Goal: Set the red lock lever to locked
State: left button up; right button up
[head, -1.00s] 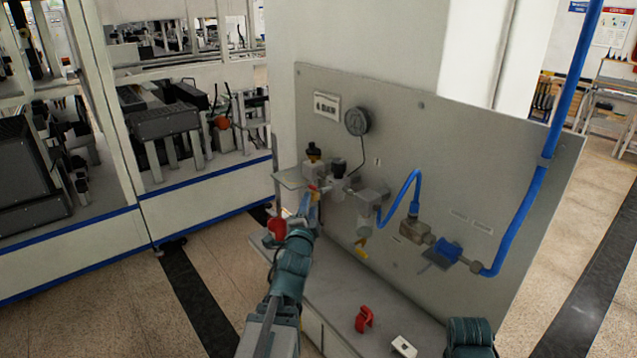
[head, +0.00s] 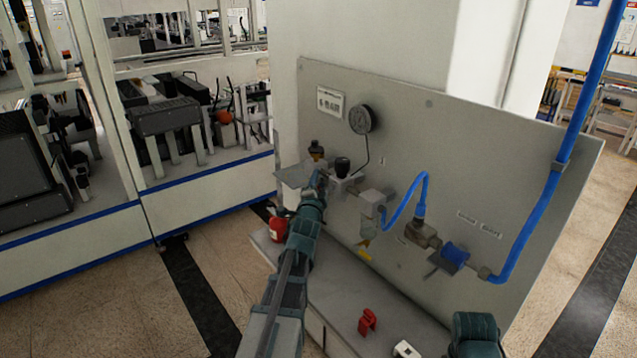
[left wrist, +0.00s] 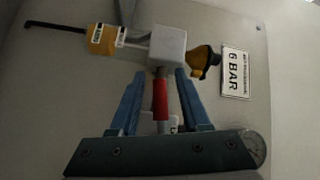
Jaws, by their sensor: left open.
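The red lock lever (left wrist: 160,98) shows in the left wrist view, below a grey valve block (left wrist: 167,46). My left gripper (left wrist: 160,78) is open, with one blue finger on each side of the lever. Gaps show between the lever and both fingers, so it is not gripped. In the head view my left gripper (head: 319,186) is at the left end of the valve row on the grey panel (head: 440,160), and it hides the lever there.
A gauge (head: 363,119) and a 6 BAR sign (left wrist: 236,73) are on the panel. Blue hose (head: 405,200) runs right of the valves. A red part (head: 367,321) and a white block (head: 406,349) lie on the ledge below. A red cylinder (head: 277,229) stands left of my arm.

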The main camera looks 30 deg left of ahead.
pick_arm(q)
grip_shut()
pick_arm(e)
jog(key=shift+r, duration=0.15)
jog(key=shift+r+p, duration=0.3)
jog(key=shift+p, duration=0.15)
pick_arm(q)
jog(key=s+d+f+n+g+h+p, duration=0.2)
jog(key=d+f+n+g+h+p, duration=0.2)
jog(key=n+g+h+p, duration=0.4)
jog(key=shift+d+f+n+p, duration=0.3)
jog(key=shift+d+f+p, duration=0.15)
jog(key=shift+p, duration=0.3)
pick_arm(e)
notch_tip(320, 180, up, 10)
jog(key=shift+f, duration=0.25)
pick_arm(q)
jog(key=shift+f+h, duration=0.1)
jog(key=shift+h, duration=0.2)
grip_release()
